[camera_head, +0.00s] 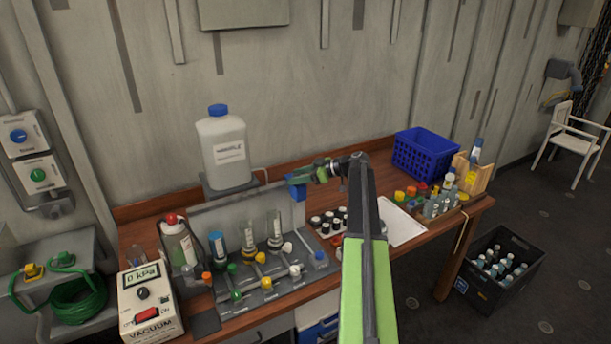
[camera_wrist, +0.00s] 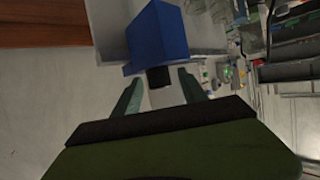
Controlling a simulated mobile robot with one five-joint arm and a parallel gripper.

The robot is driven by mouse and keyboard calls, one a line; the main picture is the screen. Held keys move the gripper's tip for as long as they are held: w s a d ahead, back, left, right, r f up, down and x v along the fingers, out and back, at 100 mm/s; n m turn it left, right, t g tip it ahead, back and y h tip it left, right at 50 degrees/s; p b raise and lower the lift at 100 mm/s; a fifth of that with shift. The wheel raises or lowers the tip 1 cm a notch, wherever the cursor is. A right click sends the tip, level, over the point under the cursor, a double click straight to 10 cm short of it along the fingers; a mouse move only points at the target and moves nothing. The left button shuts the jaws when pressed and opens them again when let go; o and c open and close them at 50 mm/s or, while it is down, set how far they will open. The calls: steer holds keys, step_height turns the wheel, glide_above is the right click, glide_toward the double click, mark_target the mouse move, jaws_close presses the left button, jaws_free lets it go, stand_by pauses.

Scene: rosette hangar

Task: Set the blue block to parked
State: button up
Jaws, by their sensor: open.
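The blue block (camera_head: 298,192) sits at the upper right corner of the grey panel (camera_head: 235,212) behind the row of valves. It fills the top middle of the wrist view (camera_wrist: 158,38), with a small dark piece (camera_wrist: 159,77) at its near end. My gripper (camera_head: 311,176) is beside the block, reaching in from the right in the head view. In the wrist view its two fingers (camera_wrist: 161,82) are spread apart, with the dark piece between or just beyond their tips. I cannot tell whether they touch it. Nothing is held.
A valve rack (camera_head: 262,290) with several glass cylinders stands below the panel. A white jug (camera_head: 222,150) is behind it. Dark-capped vials (camera_head: 328,222) stand under my arm. A blue basket (camera_head: 425,152) and bottles are at right. A vacuum box (camera_head: 150,303) is at front left.

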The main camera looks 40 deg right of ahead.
steer(key=p+v, duration=0.6)
steer(key=v, duration=1.1)
steer(key=shift+s+d+p, duration=0.15)
steer(key=shift+d+p, duration=0.05)
steer(key=shift+p, duration=0.15)
steer(key=w+a+f+m+g+b, duration=0.15)
steer(key=a+f, duration=0.35)
steer(key=a, duration=0.6)
steer(key=a+f+m+g+h+b, duration=0.1)
steer(key=a+f+g+b, duration=0.3)
steer(key=a, duration=0.6)
steer(key=w+a+f+m+g+p, duration=0.1)
steer(key=a+f+g, duration=0.1)
steer(key=a+f, duration=0.65)
steer(key=s+a+f+m+g+h+b, duration=0.1)
steer(key=s+a, duration=0.4)
steer(key=a, duration=0.6)
steer(key=s+a+f+m+g+h+b, duration=0.2)
steer(key=s+a+f+h, duration=0.3)
steer(key=a, duration=0.7)
steer(key=shift+s+m+h+b, duration=0.5)
steer(key=shift+s+b, duration=0.15)
steer(key=shift+b, duration=0.2)
